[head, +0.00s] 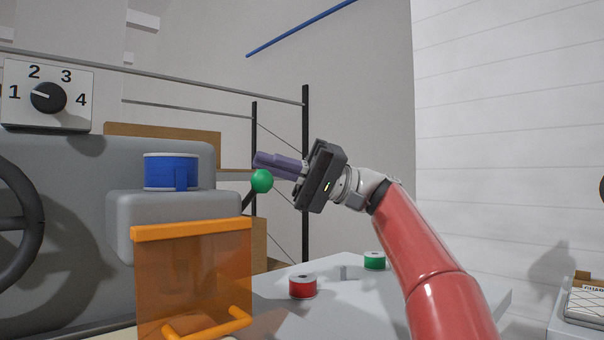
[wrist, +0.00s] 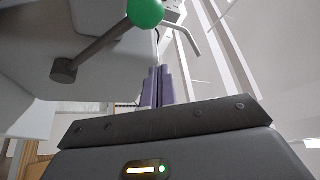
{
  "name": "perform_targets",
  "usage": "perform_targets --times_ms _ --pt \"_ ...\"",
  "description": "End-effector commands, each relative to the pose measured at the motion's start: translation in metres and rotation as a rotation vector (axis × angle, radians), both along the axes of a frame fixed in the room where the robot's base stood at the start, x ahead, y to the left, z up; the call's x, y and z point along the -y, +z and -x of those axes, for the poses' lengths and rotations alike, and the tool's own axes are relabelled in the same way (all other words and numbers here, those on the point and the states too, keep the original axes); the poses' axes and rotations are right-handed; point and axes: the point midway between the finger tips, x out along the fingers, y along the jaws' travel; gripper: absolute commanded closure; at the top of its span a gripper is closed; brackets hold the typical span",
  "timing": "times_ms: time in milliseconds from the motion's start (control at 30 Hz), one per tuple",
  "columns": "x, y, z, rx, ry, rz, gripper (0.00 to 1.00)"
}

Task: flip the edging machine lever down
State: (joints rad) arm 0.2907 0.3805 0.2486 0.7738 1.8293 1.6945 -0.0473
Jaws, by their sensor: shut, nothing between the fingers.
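The edging machine lever ends in a green ball (head: 262,181), with a dark rod running down and left from it to the grey machine head (head: 125,225). In the wrist view the green ball (wrist: 146,11) is at the top, and its grey rod (wrist: 100,48) runs to a round pivot on the machine's side. My gripper (head: 258,163) is shut and empty, its purple fingers together. In the head view the fingertips overlap the picture just above the ball; I cannot tell whether they touch it. In the wrist view the fingers (wrist: 156,88) appear below the ball, apart from it in the picture.
An orange see-through guard (head: 195,280) hangs in front of the machine. A blue spool (head: 171,172) sits on top of it. A red spool (head: 303,286) and a green spool (head: 375,260) stand on the grey table (head: 345,310). A dial (head: 48,97) is at upper left.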

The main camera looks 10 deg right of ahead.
Motion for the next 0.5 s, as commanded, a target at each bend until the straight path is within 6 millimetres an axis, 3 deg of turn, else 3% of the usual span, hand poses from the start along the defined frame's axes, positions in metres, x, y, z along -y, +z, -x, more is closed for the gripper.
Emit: perform_targets --times_ms 67,200,500 --pt "-0.017 0.005 0.004 0.000 0.004 0.001 1.00" --pt "-0.009 -0.011 0.019 -0.001 -0.004 0.001 1.00" --pt "-0.002 -0.018 0.033 0.000 -0.001 0.000 1.00"
